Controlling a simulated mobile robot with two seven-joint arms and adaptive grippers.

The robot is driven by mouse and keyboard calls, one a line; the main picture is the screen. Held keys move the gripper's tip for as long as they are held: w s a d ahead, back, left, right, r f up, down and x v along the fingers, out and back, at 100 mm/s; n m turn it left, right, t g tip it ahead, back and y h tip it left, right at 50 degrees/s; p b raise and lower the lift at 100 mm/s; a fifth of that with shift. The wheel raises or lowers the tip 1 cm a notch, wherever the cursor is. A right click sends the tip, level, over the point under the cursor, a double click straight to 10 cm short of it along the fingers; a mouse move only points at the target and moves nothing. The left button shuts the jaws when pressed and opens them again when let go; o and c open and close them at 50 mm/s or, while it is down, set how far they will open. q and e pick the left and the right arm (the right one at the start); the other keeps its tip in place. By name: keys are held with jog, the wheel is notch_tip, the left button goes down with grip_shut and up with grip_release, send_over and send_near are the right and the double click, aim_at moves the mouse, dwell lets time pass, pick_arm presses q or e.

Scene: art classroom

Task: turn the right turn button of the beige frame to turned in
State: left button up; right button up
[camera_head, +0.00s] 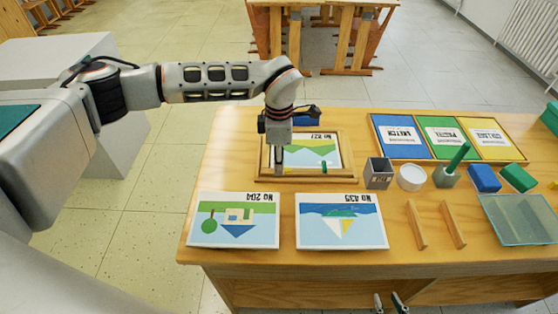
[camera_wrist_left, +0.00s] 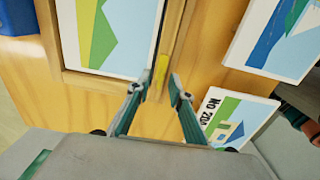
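The beige frame (camera_head: 348,154) lies on the table around a landscape picture (camera_head: 318,150) marked NO 827. A green piece (camera_head: 323,167), apparently a turn button, sits on its near side, right of my left gripper. My left gripper (camera_head: 279,168) points down over the near side of the frame, left of the green piece. In the left wrist view its fingertips (camera_wrist_left: 158,87) are apart. A yellow piece (camera_wrist_left: 161,72), apparently another turn button, shows between and just beyond them; I cannot tell whether they touch it. My right gripper (camera_head: 388,302) is open and empty at the bottom edge.
Two picture cards (camera_head: 236,221) (camera_head: 340,222) lie in front of the frame. A grey box (camera_head: 378,172), a white cup (camera_head: 411,177) and a green-handled stamp (camera_head: 447,176) stand to the right. Two wooden strips (camera_head: 416,226) (camera_head: 452,226) lie nearer. A tray of coloured panels (camera_head: 444,137) lies behind.

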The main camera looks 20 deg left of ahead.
pick_arm(q)
grip_shut()
jog(key=shift+r, duration=0.1)
jog(key=n+p, duration=0.1)
jog(key=n, duration=0.2)
jog(key=n+p, duration=0.1)
jog(key=n, duration=0.3)
jog(key=shift+n, duration=0.3)
jog(key=n, duration=0.5)
jog(key=shift+p, duration=0.3)
jog(key=n, duration=0.5)
jog(key=shift+n, duration=0.3)
